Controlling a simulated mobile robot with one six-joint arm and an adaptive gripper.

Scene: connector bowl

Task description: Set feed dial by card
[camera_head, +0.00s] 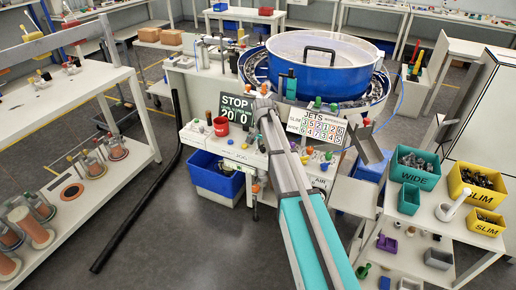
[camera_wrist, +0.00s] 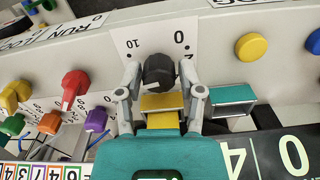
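A black dial knob (camera_wrist: 160,72) with a pale mark sits on a white scale plate (camera_wrist: 132,40) with printed numbers, 0 and 10 among them, in the wrist view. My gripper (camera_wrist: 160,76) has one finger on each side of the knob; I cannot tell whether they touch it. In the head view my arm hides the dial. A white card (camera_head: 318,126) headed JETS has SLIM and WIDE rows of coloured numbers, too small to read surely. Part of a coloured number strip (camera_wrist: 40,171) shows at the lower left of the wrist view.
A dark STOP board (camera_head: 235,112) stands left of my arm. Red, orange, green and purple knobs (camera_wrist: 75,83) lie left of the dial, a yellow button (camera_wrist: 251,46) right. The blue bowl (camera_head: 318,78) stands behind; WIDE (camera_head: 415,182) and SLIM (camera_head: 476,200) bins stand right.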

